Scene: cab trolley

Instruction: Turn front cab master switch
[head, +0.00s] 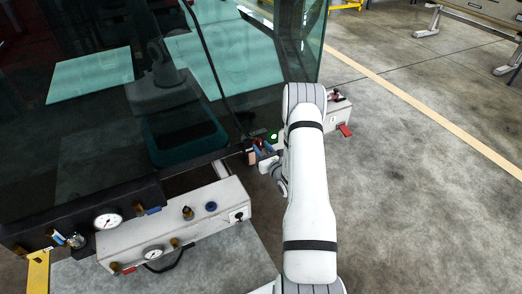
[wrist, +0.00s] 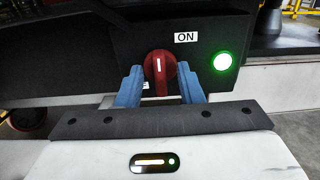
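The master switch (wrist: 160,68) is a red rotary knob on a dark panel, in the middle of the wrist view. Its white mark stands upright. An ON label (wrist: 186,37) is at its upper right, and a second label is mostly hidden behind the left finger. A green lamp (wrist: 223,62) glows to the right. My gripper (wrist: 160,82) has its blue fingers on either side of the knob, open, with the narrow handle between them. In the head view my gripper (head: 263,152) is at the panel, beside the green lamp (head: 273,136).
A white console (head: 175,222) with gauges and knobs stands at the lower left. A large glass windshield (head: 150,70) rises behind the panel. A white box with a red tab (head: 344,130) is right of my arm. Open concrete floor (head: 430,180) lies to the right.

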